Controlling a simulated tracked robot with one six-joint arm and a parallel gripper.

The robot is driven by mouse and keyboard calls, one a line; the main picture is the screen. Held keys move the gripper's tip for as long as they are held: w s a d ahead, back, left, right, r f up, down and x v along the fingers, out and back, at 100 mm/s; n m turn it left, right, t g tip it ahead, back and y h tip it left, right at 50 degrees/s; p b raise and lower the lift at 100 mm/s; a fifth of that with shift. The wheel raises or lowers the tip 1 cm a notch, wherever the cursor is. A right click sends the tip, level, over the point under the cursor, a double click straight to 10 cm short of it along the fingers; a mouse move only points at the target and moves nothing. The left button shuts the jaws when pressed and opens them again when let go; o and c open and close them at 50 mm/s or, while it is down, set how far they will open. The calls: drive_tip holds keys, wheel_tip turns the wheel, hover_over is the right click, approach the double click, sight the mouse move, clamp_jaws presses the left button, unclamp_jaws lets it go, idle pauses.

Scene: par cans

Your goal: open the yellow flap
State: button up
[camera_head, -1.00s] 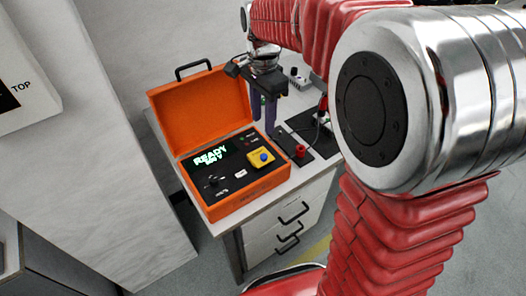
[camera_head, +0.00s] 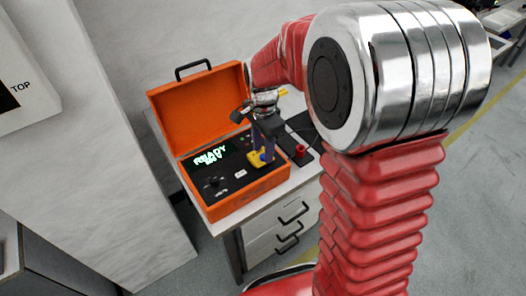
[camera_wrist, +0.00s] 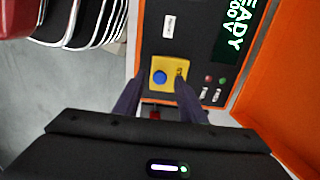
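The yellow flap (camera_head: 253,158) is a small square on the black panel of the orange case, with a blue round button or knob on it. In the wrist view the flap (camera_wrist: 169,61) lies flat ahead of my gripper, with the blue round part (camera_wrist: 159,77) near its lower left. My gripper (camera_head: 263,155) points down at the flap and partly hides it in the head view. In the wrist view my gripper (camera_wrist: 158,82) is open and empty. Its right finger overlaps the flap's lower right corner and its left finger is left of it. I cannot tell whether they touch.
The orange case (camera_head: 195,108) stands open on a white drawer cabinet (camera_head: 285,218), its lid raised behind the panel. A lit READY display (camera_head: 210,155) is left of the flap. A red knob (camera_head: 300,151) on a dark plate is to the right. A wall is behind.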

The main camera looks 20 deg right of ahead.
drive_tip(key=shift+f, duration=0.75)
drive_tip(key=shift+c, duration=0.2)
clamp_jaws()
